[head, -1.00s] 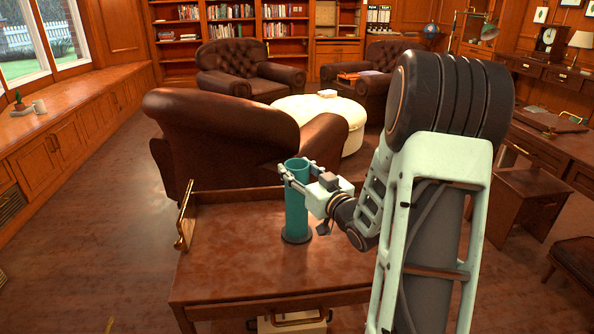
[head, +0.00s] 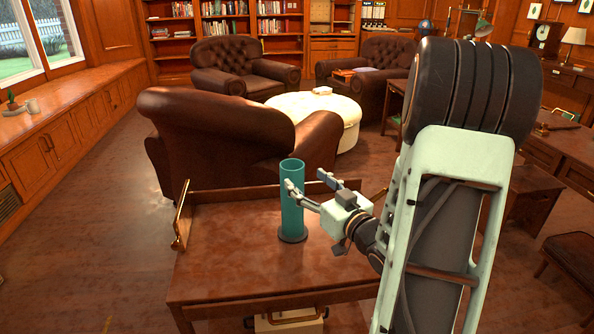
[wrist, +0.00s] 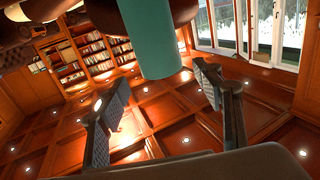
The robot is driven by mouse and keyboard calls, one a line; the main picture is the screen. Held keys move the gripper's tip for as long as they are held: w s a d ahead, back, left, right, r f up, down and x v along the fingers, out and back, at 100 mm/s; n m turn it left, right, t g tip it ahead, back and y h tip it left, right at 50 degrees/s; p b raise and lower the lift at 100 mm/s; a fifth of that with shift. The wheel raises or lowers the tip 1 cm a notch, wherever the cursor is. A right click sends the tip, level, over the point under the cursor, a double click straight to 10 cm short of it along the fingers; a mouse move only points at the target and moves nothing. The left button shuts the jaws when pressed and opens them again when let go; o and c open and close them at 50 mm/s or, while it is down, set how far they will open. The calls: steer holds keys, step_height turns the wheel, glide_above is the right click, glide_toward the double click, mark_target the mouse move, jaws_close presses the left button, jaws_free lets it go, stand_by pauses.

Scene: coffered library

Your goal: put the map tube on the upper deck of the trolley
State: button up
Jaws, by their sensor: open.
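The map tube (head: 292,215), a teal cylinder with a dark round base, stands upright on the brown wooden upper deck of the trolley (head: 225,268). My gripper (head: 309,183) is open and empty, just right of the tube near its upper part. In the head view one finger overlaps the tube's right edge; whether it touches cannot be told. In the wrist view the tube (wrist: 150,40) shows beyond the fingertips of my open gripper (wrist: 155,85), with nothing between the pads.
The trolley has a raised handle (head: 181,215) at its left end. A brown leather armchair (head: 215,135) stands close behind it, with a cream ottoman (head: 335,115) beyond. A wooden desk (head: 560,150) is at the right. The deck left of the tube is clear.

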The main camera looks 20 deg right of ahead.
steer(key=shift+s+d, duration=0.15)
steer(key=shift+s, duration=0.95)
steer(key=shift+s+d, duration=0.1)
steer(key=shift+s, duration=0.95)
